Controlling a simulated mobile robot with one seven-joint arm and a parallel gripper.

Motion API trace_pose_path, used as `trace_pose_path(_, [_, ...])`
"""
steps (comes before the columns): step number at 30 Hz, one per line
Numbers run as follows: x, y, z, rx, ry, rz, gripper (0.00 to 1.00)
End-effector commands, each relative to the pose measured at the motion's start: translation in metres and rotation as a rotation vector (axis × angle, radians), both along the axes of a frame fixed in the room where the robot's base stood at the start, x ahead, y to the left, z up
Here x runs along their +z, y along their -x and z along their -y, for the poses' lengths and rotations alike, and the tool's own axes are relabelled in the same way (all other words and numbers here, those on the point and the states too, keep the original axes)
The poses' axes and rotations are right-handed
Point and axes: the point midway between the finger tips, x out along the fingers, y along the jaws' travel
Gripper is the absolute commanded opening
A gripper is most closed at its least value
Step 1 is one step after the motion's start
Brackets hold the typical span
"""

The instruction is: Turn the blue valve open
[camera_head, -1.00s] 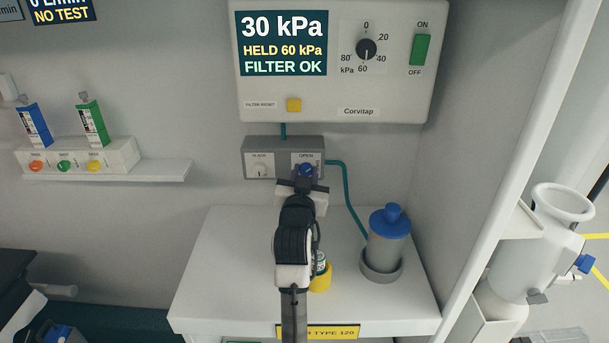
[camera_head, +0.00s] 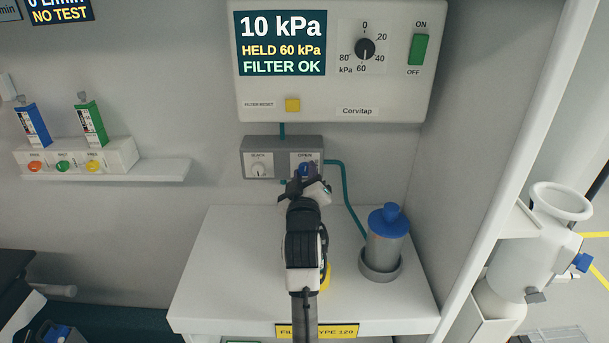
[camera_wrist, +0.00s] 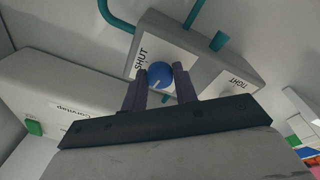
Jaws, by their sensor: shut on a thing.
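The blue valve (camera_head: 306,168) is a small round knob on the right half of a grey wall box (camera_head: 270,146). My gripper (camera_head: 305,177) reaches up to it from below. In the wrist view the blue valve (camera_wrist: 159,74) sits between my two fingers (camera_wrist: 161,85), which are shut on it. Its white plate reads OPEN above the knob in the head view and SHUT beside it in the wrist view. The gripper hides part of the knob in the head view, so its exact angle is unclear.
The panel display (camera_head: 281,43) reads 10 kPa, HELD 60 kPa, FILTER OK. A second, pale knob (camera_head: 258,170) is left on the box. A teal tube (camera_head: 347,195) runs down to a blue-capped canister (camera_head: 387,240) on the white counter (camera_head: 220,260), right of my arm.

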Motion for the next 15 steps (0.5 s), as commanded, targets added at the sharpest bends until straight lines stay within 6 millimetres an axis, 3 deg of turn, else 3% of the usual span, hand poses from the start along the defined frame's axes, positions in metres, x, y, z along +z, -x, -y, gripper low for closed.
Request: trace_pose_path(15, [-0.0004,0.0,0.0017,-0.003,0.059,-0.001,0.06])
